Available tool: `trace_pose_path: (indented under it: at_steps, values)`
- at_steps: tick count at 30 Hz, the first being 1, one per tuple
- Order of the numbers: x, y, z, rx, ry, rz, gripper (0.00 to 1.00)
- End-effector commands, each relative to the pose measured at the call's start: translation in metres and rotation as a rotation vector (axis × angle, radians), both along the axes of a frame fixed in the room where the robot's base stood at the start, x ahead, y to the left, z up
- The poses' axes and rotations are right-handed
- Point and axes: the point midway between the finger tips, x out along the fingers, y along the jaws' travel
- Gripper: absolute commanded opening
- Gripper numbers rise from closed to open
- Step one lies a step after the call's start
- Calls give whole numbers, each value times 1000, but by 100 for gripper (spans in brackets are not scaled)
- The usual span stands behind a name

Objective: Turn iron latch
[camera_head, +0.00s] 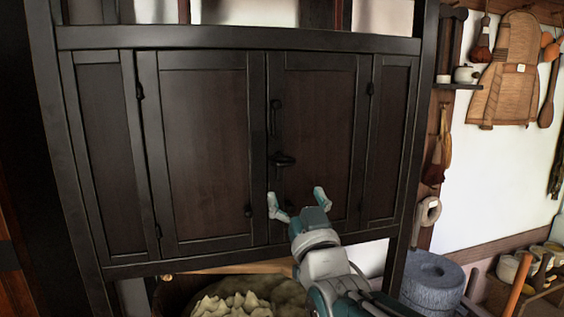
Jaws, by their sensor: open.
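A dark wooden cabinet (205,160) with two middle doors fills the centre of the head view. The iron latch (284,160) is a small dark handle near the left edge of the right-hand door, beside the seam between the doors. It lies about level. My gripper (298,197) is open and empty, its two fingers spread in front of the right-hand door, just below the latch. It appears apart from the latch. How far the fingers are from the door is hard to tell.
A vertical dark pull (275,117) sits above the latch. A basin of pale lumps (232,305) stands below the cabinet. A grey stone quern (432,283) stands at lower right. A woven carrier (505,70) and tools hang on the right wall.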

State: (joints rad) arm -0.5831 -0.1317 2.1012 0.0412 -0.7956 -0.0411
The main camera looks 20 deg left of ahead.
Motion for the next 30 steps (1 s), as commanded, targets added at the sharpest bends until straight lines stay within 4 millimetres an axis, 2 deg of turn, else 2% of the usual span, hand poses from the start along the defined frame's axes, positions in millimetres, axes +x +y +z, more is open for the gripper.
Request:
trace_pose_path:
  at_steps: [9, 15, 21, 28, 29, 30]
  values:
    - [45, 26, 21, 0, 1, -1, 100]
    - [68, 40, 32, -1, 3, -1, 100]
    - [77, 46, 36, -1, 3, -1, 100]
    - [77, 45, 37, -1, 3, -1, 100]
    - [77, 45, 37, -1, 3, -2, 91]
    - [77, 45, 37, -1, 3, -2, 73]
